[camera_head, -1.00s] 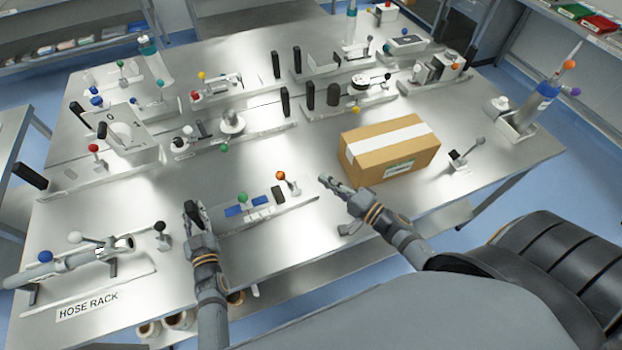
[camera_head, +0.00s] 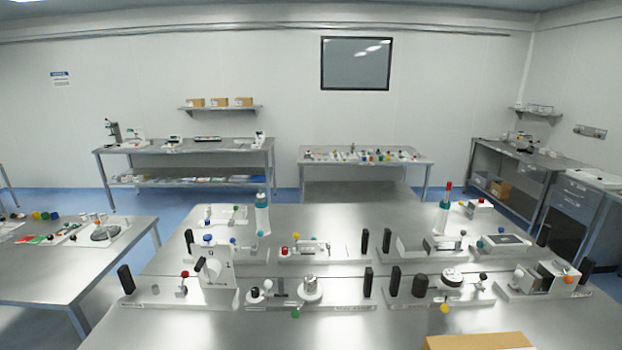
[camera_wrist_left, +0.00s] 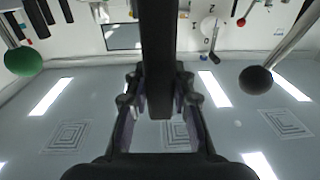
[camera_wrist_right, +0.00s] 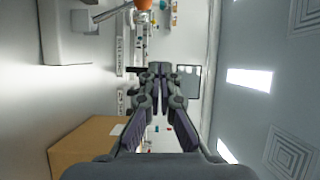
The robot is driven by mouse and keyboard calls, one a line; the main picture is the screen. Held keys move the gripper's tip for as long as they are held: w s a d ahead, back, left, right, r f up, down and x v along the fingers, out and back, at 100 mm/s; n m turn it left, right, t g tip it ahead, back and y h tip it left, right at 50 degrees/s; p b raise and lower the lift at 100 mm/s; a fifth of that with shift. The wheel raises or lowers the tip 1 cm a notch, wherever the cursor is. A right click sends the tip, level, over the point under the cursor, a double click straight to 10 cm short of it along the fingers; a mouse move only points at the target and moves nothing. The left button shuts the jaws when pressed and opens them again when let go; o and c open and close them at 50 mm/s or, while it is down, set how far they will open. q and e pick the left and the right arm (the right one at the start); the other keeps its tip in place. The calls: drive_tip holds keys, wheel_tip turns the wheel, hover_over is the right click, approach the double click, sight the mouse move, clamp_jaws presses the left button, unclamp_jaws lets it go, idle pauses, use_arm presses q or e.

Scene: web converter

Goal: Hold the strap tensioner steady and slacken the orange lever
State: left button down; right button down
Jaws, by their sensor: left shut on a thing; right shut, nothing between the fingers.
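In the left wrist view my left gripper (camera_wrist_left: 160,92) is shut on a thick dark upright bar (camera_wrist_left: 158,45), which hides much of the view behind it. A green ball knob (camera_wrist_left: 22,60) on a stem shows at the left edge. In the right wrist view my right gripper (camera_wrist_right: 160,80) is shut and empty. An orange ball (camera_wrist_right: 143,4) is cut off at the top edge, beyond the fingertips and apart from them. It looks like the orange lever's knob.
A cardboard box (camera_wrist_right: 85,145) lies at the lower left of the right wrist view; its top edge shows in the head view (camera_head: 480,341). A black ball knob (camera_wrist_left: 256,80) stands to the right in the left wrist view. Several fixtures with upright black handles line the steel table (camera_head: 330,328).

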use_arm(q)
drive_tip(key=c, duration=1.4)
unclamp_jaws()
drive_tip(key=shift+s+f, duration=0.1)
drive_tip(key=shift+f, duration=0.15)
drive_tip(key=o, duration=0.3)
drive_tip(key=shift+r, duration=0.15)
drive_tip(key=shift+o, duration=0.2)
